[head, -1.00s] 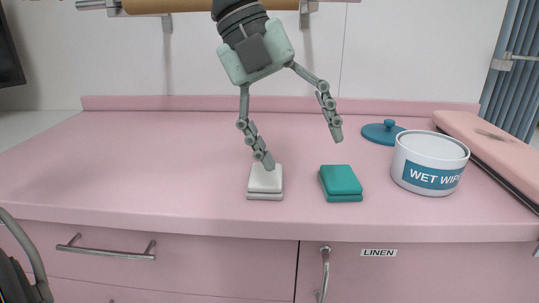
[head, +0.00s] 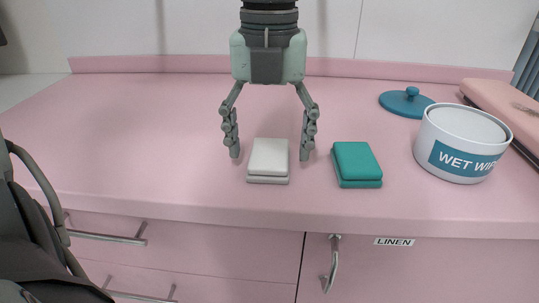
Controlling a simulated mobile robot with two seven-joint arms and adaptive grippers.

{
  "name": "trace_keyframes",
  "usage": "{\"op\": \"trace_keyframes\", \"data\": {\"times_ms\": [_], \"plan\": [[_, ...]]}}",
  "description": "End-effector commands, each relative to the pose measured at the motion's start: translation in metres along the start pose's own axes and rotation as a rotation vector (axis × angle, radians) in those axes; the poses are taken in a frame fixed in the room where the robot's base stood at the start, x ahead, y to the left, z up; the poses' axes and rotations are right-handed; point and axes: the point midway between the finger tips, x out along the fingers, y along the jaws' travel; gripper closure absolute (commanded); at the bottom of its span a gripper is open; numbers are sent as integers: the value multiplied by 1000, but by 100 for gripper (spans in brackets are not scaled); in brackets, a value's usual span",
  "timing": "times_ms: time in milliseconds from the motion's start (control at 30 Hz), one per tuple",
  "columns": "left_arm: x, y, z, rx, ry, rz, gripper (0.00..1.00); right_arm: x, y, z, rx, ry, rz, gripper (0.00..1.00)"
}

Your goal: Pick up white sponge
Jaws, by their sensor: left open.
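The white sponge (head: 268,158) lies flat on the pink counter, left of the teal sponge. My left gripper (head: 269,156) points down over it from behind, jaws open. One finger is to the left of the white sponge and the other to its right, in the gap before the teal sponge. I see no clear contact between the fingers and the sponge. My right gripper is not in view.
A teal sponge (head: 356,164) lies close to the right finger. Farther right are a wet wipes tub (head: 462,146), its blue lid (head: 407,102) and a pink padded item (head: 507,106). The pink counter (head: 130,140) is clear on the left.

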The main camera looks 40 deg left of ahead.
Motion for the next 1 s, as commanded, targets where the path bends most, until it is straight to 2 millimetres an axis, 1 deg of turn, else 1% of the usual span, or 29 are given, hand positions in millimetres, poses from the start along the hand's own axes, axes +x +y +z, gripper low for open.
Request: {"op": "trace_keyframes", "data": {"times_ms": [100,267,300,700,733,1000], "plan": [[6,0,0,1,0,-2,24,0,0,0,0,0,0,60],[6,0,0,0,-1,-2,24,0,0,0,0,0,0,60],[6,0,0,0,-1,-2,27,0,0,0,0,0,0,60],[5,0,0,0,-1,-2,76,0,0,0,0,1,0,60],[5,0,0,0,-1,-2,78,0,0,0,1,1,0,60],[4,0,0,0,-1,-2,78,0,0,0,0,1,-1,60]]}}
